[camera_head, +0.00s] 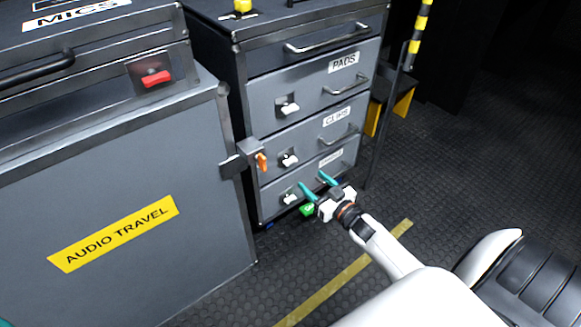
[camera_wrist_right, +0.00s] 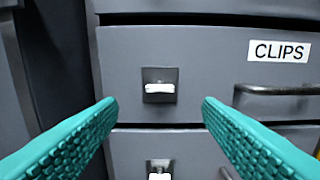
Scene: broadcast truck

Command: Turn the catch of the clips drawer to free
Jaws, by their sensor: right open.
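The clips drawer (camera_head: 308,148) is the grey drawer below the PADS drawer in the cabinet. Its white catch (camera_head: 289,159) sits left of the handle; it also shows in the right wrist view (camera_wrist_right: 158,88), lying roughly level on a dark square plate. My right gripper (camera_head: 313,181) is open and empty, in front of the lower drawers. In the right wrist view its teal fingers (camera_wrist_right: 158,106) stand apart on both sides of the catch, not visibly touching it. Only a teal sliver, likely my left gripper (camera_head: 5,323), shows at the lower left corner.
Similar white catches sit on the PADS drawer (camera_head: 290,108) and bottom drawer (camera_head: 290,198). An orange latch (camera_head: 261,162) sticks out at the cabinet's left edge, beside the AUDIO TRAVEL case (camera_head: 150,190). A striped pole (camera_head: 418,35) stands right. The dark floor (camera_head: 460,150) there is open.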

